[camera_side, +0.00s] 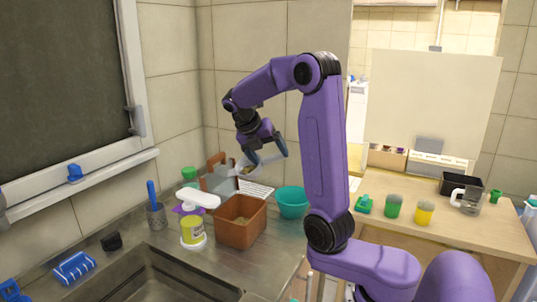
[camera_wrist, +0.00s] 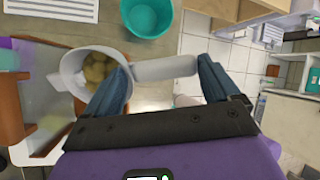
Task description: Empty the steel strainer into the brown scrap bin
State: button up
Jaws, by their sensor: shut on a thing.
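The steel strainer (camera_side: 239,164), a pale bowl shape, is held in the air above and behind the brown scrap bin (camera_side: 252,233). In the wrist view the strainer (camera_wrist: 70,72) holds several yellow-brown lumps. Its light grey handle (camera_wrist: 165,68) runs between the blue fingers of my gripper (camera_wrist: 166,80), which is shut on it. In the side view my gripper (camera_side: 268,150) points downward at the end of the purple arm. The bin stands upright on the steel counter, with some greenish-brown matter inside. I cannot tell the strainer's exact tilt.
A teal bowl (camera_side: 291,203) stands right of the bin and also shows in the wrist view (camera_wrist: 147,17). A brush holder (camera_side: 156,215) and sink (camera_side: 150,282) lie further left and in front. Cups stand on the right table (camera_side: 470,235).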

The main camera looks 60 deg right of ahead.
jog(key=shift+w+a+r+g+h, duration=0.25)
jog(key=shift+a+g+h, duration=0.2)
jog(key=shift+h, duration=0.25)
jog(key=shift+a, duration=0.1)
jog(key=shift+w+a+r+h, duration=0.1)
jog(key=shift+a+r+h, duration=0.1)
jog(key=shift+h, duration=0.2)
dwell(0.6)
jog(key=shift+w+a+g+h, duration=0.25)
jog(key=shift+a+g+h, duration=0.25)
jog(key=shift+h, duration=0.4)
dwell(1.2)
jog(key=shift+w+a+g+h, duration=0.2)
jog(key=shift+a+g+h, duration=0.05)
jog(key=shift+a+h, duration=0.3)
jog(key=shift+w+a+g+h, duration=0.2)
jog(key=shift+a+h, duration=0.2)
jog(key=shift+h, duration=0.15)
dwell(0.9)
jog(key=shift+w+a+f+g+h, duration=0.2)
jog(key=shift+w+a+h, duration=0.05)
jog(key=shift+a+h, duration=0.25)
jog(key=shift+w+a+f+g+h, duration=0.2)
jog(key=shift+a+h, duration=0.2)
jog(key=shift+h, duration=0.1)
dwell(1.1)
